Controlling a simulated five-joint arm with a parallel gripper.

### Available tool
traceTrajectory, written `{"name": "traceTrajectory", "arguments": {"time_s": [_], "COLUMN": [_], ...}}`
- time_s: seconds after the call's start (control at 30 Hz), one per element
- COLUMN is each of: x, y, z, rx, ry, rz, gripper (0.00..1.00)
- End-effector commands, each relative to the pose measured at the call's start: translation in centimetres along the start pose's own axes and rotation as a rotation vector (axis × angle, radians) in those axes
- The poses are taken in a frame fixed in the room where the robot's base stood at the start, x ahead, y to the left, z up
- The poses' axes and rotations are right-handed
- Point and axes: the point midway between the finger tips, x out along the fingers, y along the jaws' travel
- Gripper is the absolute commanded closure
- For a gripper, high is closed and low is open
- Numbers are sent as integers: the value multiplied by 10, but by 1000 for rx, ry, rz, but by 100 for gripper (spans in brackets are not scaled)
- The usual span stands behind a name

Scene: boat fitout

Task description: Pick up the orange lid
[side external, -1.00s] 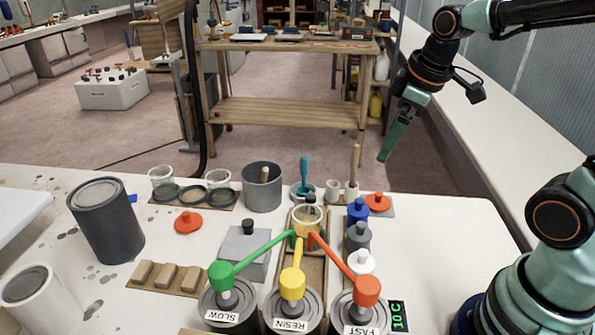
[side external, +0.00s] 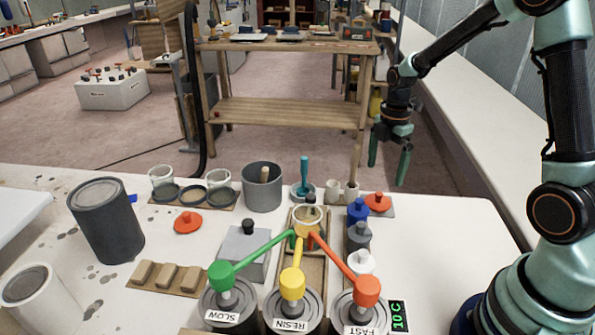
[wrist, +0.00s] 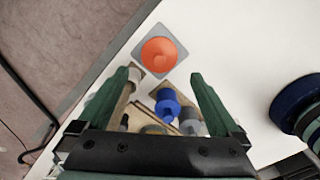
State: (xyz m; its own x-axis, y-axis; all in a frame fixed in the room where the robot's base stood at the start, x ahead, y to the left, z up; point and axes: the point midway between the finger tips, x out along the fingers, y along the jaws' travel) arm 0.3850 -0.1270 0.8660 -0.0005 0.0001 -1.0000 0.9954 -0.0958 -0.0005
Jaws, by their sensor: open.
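An orange lid (side external: 378,201) with a knob sits on a small grey square pad at the far right of the table. It also shows in the wrist view (wrist: 159,54), beyond my fingertips and about midway between them. A second orange lid (side external: 188,222) lies on the left part of the table. My gripper (side external: 390,160) is open and empty, pointing down above and behind the far right table edge. In the wrist view its two green fingers (wrist: 163,75) are spread wide.
A blue-capped bottle (side external: 357,211) stands close beside the pad, with grey and white ones nearer the camera. Wooden-handled tools in small cups (side external: 351,188) stand to the left. The table right of the pad is clear.

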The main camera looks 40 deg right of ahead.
Motion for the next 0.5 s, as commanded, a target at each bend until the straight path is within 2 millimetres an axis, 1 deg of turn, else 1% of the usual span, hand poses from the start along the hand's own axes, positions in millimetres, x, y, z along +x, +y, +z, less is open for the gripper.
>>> {"name": "traceTrajectory", "arguments": {"time_s": [0.03, 0.1, 0.2, 0.37, 0.5], "x": [10, 20, 30, 38, 58], "y": [-1, -1, -1, -1, -1], "z": [-1, -1, -1, -1, -3], "rx": [0, 0, 1, 1, 1], "ry": [1, 1, 1, 0, 1], "rz": [-6, -5, -3, -2, -5], "gripper": [0, 0, 0, 0, 0]}}
